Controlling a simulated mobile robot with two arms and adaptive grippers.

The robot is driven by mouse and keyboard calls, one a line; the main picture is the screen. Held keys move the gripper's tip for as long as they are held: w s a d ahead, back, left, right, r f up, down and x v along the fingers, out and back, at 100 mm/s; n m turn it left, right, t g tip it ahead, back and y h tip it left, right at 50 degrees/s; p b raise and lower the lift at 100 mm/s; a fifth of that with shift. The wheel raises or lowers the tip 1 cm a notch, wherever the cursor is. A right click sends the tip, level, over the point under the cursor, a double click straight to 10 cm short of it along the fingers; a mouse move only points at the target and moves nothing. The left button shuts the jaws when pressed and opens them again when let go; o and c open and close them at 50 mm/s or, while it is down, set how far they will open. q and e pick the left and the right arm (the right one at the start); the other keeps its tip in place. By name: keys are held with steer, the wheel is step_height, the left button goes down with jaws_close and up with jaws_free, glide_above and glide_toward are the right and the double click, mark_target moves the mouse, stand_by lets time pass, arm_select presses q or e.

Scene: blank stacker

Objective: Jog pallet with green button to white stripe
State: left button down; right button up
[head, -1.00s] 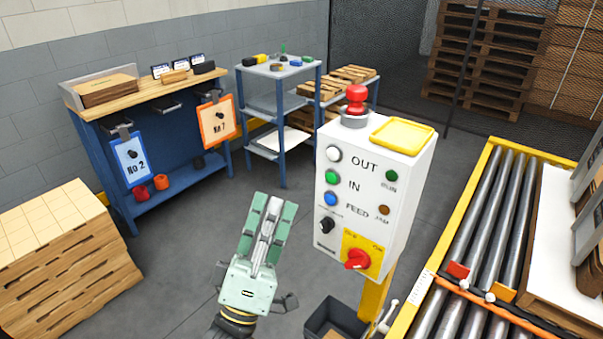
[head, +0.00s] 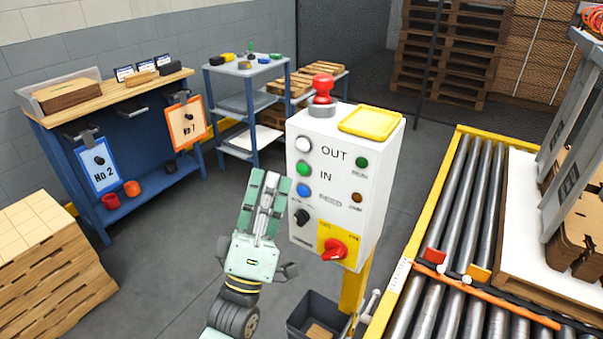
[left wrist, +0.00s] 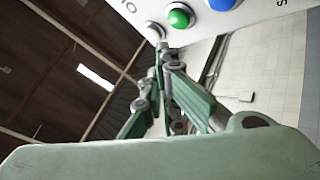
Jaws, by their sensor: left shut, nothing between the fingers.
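The control box (head: 345,185) is white and stands on a yellow post. Its green button (head: 303,168), labelled IN, sits between a white button (head: 304,145) labelled OUT and a blue button (head: 304,190). My left gripper (head: 268,178) is shut and empty, just left of the box and apart from the green button. In the left wrist view the green button (left wrist: 180,16) is beyond the fingertips. The pallet (head: 520,245) with a white sheet and brown stacks rests on the rollers (head: 460,190) at right. I cannot make out the white stripe clearly. My right gripper is not in view.
A red mushroom button (head: 322,88) and yellow tray (head: 371,122) are on top of the box. A red switch (head: 335,249) is low on its face. A grey bin (head: 317,315) stands below. A blue workbench (head: 120,150) and stacked boards (head: 50,250) are at left.

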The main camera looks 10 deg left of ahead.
arm_select(q)
steer(key=shift+w+d, duration=0.2)
steer(key=shift+w, duration=0.3)
steer(key=shift+w+d, duration=0.2)
steer(key=shift+w, duration=0.25)
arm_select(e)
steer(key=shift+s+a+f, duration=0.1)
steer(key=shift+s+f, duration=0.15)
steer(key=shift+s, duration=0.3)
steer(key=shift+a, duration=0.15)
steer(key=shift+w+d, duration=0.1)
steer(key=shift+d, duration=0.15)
arm_select(q)
steer(key=shift+w+d, duration=0.1)
steer(key=shift+w, duration=0.3)
steer(key=shift+w+d+b, duration=0.15)
steer(key=shift+w+b, duration=0.2)
steer(key=shift+w, duration=0.05)
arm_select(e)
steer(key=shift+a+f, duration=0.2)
arm_select(q)
steer(key=shift+s, duration=0.1)
stand_by(0.7)
steer(key=shift+s+a, duration=0.25)
steer(key=shift+s, duration=0.45)
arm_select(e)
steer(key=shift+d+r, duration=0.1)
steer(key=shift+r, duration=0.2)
